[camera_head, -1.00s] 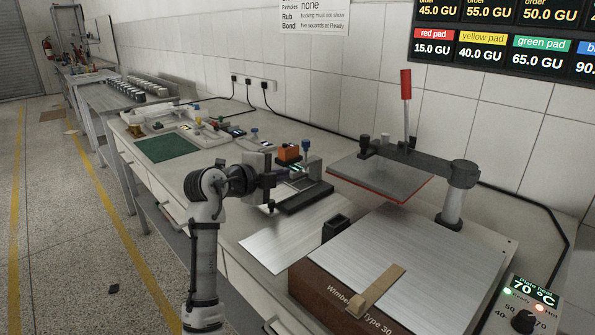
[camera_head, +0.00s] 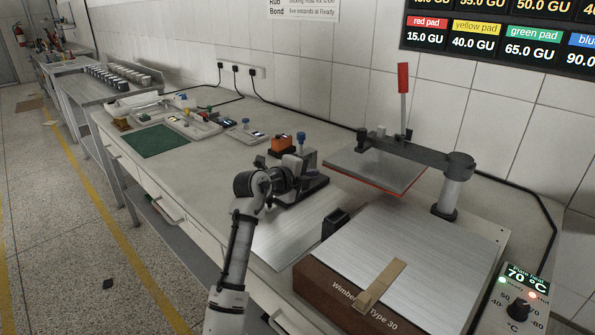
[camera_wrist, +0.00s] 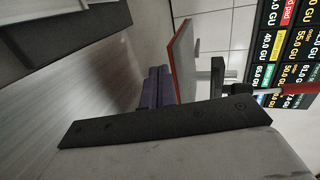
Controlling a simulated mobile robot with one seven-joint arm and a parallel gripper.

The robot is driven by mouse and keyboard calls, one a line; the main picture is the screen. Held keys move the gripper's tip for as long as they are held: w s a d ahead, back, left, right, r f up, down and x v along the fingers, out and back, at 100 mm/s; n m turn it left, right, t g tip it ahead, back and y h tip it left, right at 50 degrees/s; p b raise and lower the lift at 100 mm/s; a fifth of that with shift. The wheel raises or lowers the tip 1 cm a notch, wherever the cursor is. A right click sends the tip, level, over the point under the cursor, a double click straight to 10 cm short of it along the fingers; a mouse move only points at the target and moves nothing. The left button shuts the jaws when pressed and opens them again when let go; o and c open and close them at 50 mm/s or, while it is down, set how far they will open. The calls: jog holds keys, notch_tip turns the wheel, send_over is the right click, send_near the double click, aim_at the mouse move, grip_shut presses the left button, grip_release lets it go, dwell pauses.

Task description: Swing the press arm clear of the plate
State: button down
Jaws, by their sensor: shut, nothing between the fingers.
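The press arm (camera_head: 418,153) is a dark bar on a grey post, with a red handle (camera_head: 403,78) standing up near its left end. It carries a flat grey head (camera_head: 376,167) with a red lower edge, raised above the bench behind the plate. The bare metal plate (camera_head: 430,235) tops a brown base at front right. My gripper (camera_wrist: 160,86) is shut and empty. In the wrist view its fingers appear close to the red-edged head (camera_wrist: 183,62); contact cannot be told. In the head view my wrist hides the fingertips, left of the press head.
A tan strip (camera_head: 380,284) lies across the plate's front edge. A small black holder (camera_head: 334,222) and a metal sheet (camera_head: 290,235) lie left of the base. An orange block (camera_head: 281,144) stands behind my wrist. A temperature control box (camera_head: 522,292) stands at right.

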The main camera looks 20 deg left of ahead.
aim_at(323, 164)
jog(key=w, duration=0.1)
jog(key=w+d+p, duration=0.1)
jog(key=w, duration=0.1)
jog(key=shift+w, duration=0.2)
jog(key=w+b, duration=0.2)
jog(key=w, duration=0.2)
jog(key=shift+f+b, duration=0.15)
jog(key=shift+b, duration=0.25)
jog(key=shift+w+a+r, duration=0.1)
jog(key=shift+w+r, duration=0.1)
jog(key=shift+w, duration=0.15)
jog(key=shift+s, duration=0.1)
